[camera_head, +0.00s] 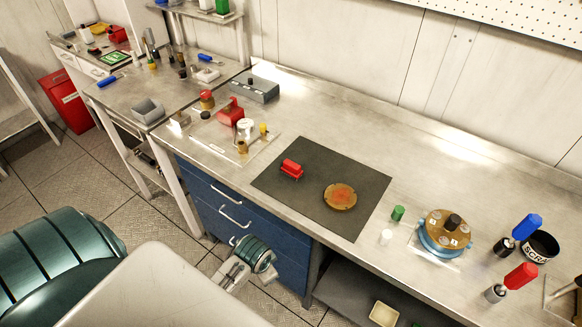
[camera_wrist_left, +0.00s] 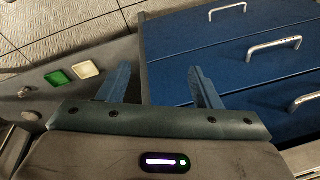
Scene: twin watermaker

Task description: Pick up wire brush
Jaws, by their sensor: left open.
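A small red block-shaped object (camera_head: 291,169), which looks like the wire brush, lies on the dark mat (camera_head: 330,222) on the bench. Its bristles cannot be made out. A rusty orange-brown disc (camera_head: 340,196) lies on the same mat to its right. My left gripper (camera_head: 236,272) is in front of the bench, beside the blue drawers and apart from the brush. In the left wrist view its two fingers (camera_wrist_left: 162,86) are spread with nothing between them. The brush does not show in that view. My right gripper is not in view.
Blue drawers (camera_wrist_left: 225,55) with metal handles are close to the left gripper. A low shelf holds a green tray (camera_wrist_left: 57,79) and a white tray (camera_wrist_left: 87,69). A clear plate (camera_head: 215,142) with fittings lies left of the mat. A blue-ringed housing (camera_head: 440,247) stands right.

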